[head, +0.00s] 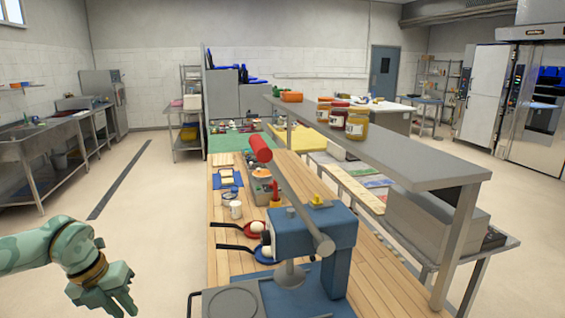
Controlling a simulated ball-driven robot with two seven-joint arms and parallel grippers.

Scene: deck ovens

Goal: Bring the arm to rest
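My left arm comes in from the left edge, pale green with brown bands. Its gripper (112,298) hangs low over the open floor, left of the wooden worktable (225,262) and apart from it. Its fingers point down towards the bottom edge. I cannot make out a gap between them, and no held object shows. My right arm and gripper are not in view.
A blue press (338,245) with a red-tipped lever (260,149) stands on the table's near end. A grey shelf (400,160) carries jars (357,125).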

